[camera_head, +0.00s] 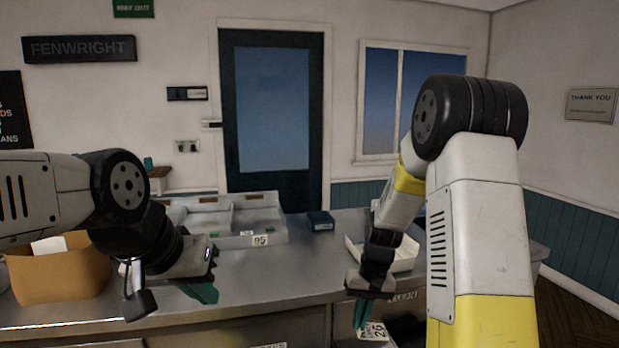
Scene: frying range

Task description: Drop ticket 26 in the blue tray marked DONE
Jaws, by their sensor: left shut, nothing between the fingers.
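Ticket 26 (375,333) is a small white card with dark print, low in the head view. My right gripper (361,316) has its teal fingers closed on the ticket's upper left part, near the counter's front edge. My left gripper (204,293) is shut and empty above the left part of the counter. I cannot make out a blue tray marked DONE. A small dark teal box (321,221) stands at the back of the counter, with no readable DONE mark.
A grey divided tray (262,241) labelled 95 or similar stands behind my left gripper. A cardboard box (62,277) is at the far left. A white tray (405,262) lies behind my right gripper. The counter's middle (290,280) is clear.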

